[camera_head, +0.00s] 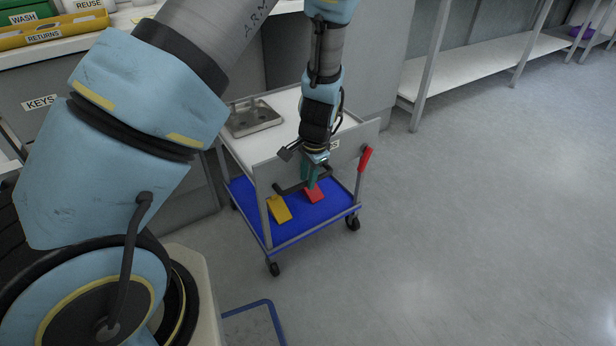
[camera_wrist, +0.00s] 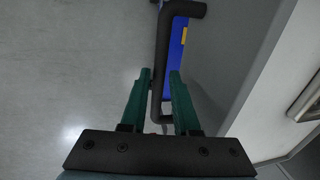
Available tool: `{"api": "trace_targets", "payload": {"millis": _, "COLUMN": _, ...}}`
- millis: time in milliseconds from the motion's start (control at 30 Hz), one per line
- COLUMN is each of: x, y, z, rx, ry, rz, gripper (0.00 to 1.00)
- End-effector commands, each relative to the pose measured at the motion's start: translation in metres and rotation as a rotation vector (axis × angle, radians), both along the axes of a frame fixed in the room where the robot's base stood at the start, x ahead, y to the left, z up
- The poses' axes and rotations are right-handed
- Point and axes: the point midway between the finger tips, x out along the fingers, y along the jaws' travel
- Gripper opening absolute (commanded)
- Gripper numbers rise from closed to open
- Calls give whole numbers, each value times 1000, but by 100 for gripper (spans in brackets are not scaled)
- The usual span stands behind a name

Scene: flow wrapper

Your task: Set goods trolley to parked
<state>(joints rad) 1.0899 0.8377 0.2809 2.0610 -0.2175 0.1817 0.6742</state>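The goods trolley (camera_head: 240,150) stands on the floor in the head view, with a white top, a blue lower shelf (camera_head: 300,226) and black castors. A black handle bar (camera_head: 290,188) sticks out from its near side. A red lever (camera_head: 365,158) is at its right corner. My gripper (camera_head: 312,180) is at the handle bar. In the wrist view, the green fingers of my gripper (camera_wrist: 160,75) stand apart on either side of the handle bar (camera_wrist: 161,50). The gripper looks open, with narrow gaps beside the bar; contact is unclear.
A metal plate (camera_head: 255,117) lies on the trolley top. Yellow (camera_head: 279,209) and red (camera_head: 314,194) pieces show at the lower shelf. A counter with bins (camera_head: 50,32) is behind left. A blue floor outline (camera_head: 250,306) is at the front. The floor to the right is clear.

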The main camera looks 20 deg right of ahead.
Motion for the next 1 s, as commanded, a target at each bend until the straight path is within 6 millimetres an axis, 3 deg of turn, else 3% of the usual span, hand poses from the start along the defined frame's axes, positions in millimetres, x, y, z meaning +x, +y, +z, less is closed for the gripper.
{"api": "trace_targets", "payload": {"millis": 33, "x": 0, "y": 0, "z": 0, "rx": 0, "ry": 0, "rz": 0, "gripper": 22}}
{"api": "trace_targets", "payload": {"millis": 233, "x": 0, "y": 0, "z": 0, "rx": 0, "ry": 0, "rz": 0, "gripper": 0}}
{"api": "trace_targets", "payload": {"millis": 1000, "x": 0, "y": 0, "z": 0, "rx": 0, "ry": 0, "rz": 0, "gripper": 0}}
